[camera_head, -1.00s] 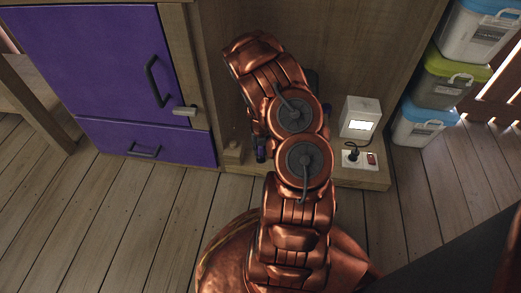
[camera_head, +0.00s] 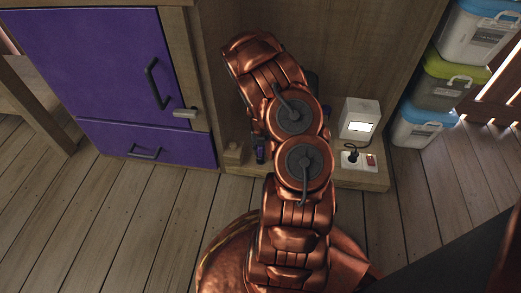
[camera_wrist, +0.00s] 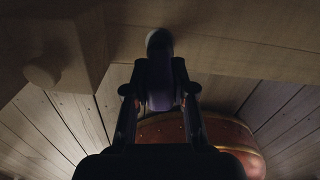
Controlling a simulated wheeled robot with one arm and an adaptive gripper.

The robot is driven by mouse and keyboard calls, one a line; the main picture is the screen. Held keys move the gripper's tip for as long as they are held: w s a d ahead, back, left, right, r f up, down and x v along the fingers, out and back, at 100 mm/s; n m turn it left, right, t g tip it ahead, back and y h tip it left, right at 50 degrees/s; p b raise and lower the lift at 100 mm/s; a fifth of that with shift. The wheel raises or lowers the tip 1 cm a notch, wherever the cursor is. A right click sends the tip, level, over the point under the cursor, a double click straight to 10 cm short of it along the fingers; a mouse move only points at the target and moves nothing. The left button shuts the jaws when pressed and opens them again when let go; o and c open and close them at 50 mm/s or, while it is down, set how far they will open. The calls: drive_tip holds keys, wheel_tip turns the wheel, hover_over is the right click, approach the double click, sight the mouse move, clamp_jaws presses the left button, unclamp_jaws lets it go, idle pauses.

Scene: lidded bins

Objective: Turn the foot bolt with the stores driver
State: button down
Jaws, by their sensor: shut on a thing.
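My gripper (camera_wrist: 159,92) is shut on a dark, purplish upright thing, which looks like the stores driver (camera_wrist: 160,72). The driver stands between the two fingers in the wrist view. Its far end, with a paler rounded top (camera_wrist: 158,38), meets or nearly meets a wooden surface; I cannot tell if they touch. The foot bolt cannot be made out in either view. In the head view my copper arm hides most of the gripper; a small dark purple part (camera_head: 260,152) shows left of the arm, low over the wooden ledge.
A small wooden block (camera_head: 233,152) stands left on the ledge (camera_head: 350,182); a block with a round knob (camera_wrist: 42,70) shows in the wrist view. A white box with a lit screen (camera_head: 358,120) and a socket (camera_head: 350,159) are right. A purple cabinet (camera_head: 90,70) and stacked bins (camera_head: 425,122) flank.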

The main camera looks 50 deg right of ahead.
drive_tip(key=shift+w+d+r+p, duration=0.1)
drive_tip(key=shift+r+p, duration=0.25)
drive_tip(key=shift+r, duration=0.5)
drive_tip(key=shift+w+d+r+p, duration=0.1)
drive_tip(key=shift+r+p, duration=0.2)
drive_tip(key=shift+r, duration=0.5)
